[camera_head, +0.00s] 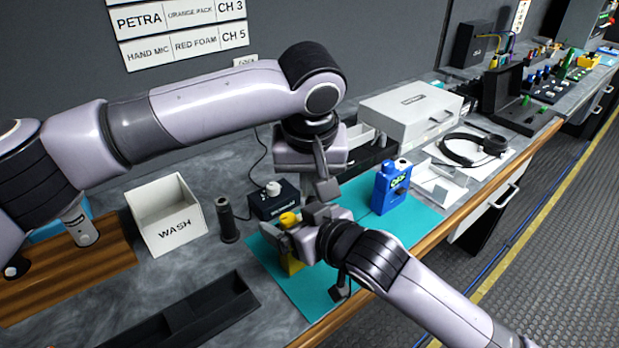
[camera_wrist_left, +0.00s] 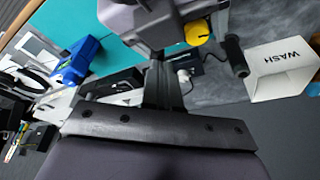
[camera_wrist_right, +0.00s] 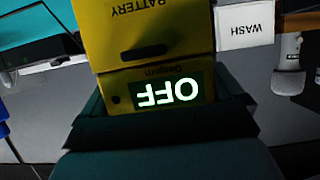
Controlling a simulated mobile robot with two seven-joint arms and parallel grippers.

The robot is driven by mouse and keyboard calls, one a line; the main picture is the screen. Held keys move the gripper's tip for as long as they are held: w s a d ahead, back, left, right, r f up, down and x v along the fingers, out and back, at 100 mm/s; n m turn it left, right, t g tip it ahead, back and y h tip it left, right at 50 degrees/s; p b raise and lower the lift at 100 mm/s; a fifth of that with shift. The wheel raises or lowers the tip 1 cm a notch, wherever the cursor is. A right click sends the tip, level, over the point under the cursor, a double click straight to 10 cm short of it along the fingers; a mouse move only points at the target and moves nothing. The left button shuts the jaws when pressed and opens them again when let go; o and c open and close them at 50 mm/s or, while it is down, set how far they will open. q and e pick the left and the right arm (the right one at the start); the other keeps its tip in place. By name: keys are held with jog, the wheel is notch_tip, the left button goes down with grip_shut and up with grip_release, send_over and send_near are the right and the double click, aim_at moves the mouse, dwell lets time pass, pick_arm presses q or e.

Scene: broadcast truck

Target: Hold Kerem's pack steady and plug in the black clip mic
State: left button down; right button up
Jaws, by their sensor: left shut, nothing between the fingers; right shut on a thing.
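A yellow pack (camera_head: 290,264) is at the left end of the teal mat, largely covered by my right gripper (camera_head: 298,240). The right gripper is shut on it. In the right wrist view the yellow pack (camera_wrist_right: 155,40) shows a lit OFF display and the word BATTERY, both upside down. My left gripper (camera_head: 326,189) is shut and empty, above the mat and apart from the pack. The pack's yellow top (camera_wrist_left: 198,33) shows in the left wrist view. A blue pack (camera_head: 391,188) stands upright on the mat. I cannot clearly make out the black clip mic or Kerem's name.
The teal mat (camera_head: 420,216) has bare room around the blue pack. A white WASH bin (camera_head: 170,215), a dark cylinder (camera_head: 227,220) and a small black box (camera_head: 274,203) stand left and behind. A white case (camera_head: 410,108) and headphones (camera_head: 473,147) lie farther right. A black tray (camera_head: 190,325) is front left.

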pick_arm(q)
jog(key=shift+f, duration=0.2)
pick_arm(e)
jog(key=shift+r, duration=0.1)
pick_arm(q)
jog(key=v, duration=1.4)
jog(key=shift+w+r, duration=0.3)
jog(key=shift+r, duration=0.15)
pick_arm(e)
jog(key=o, duration=0.8)
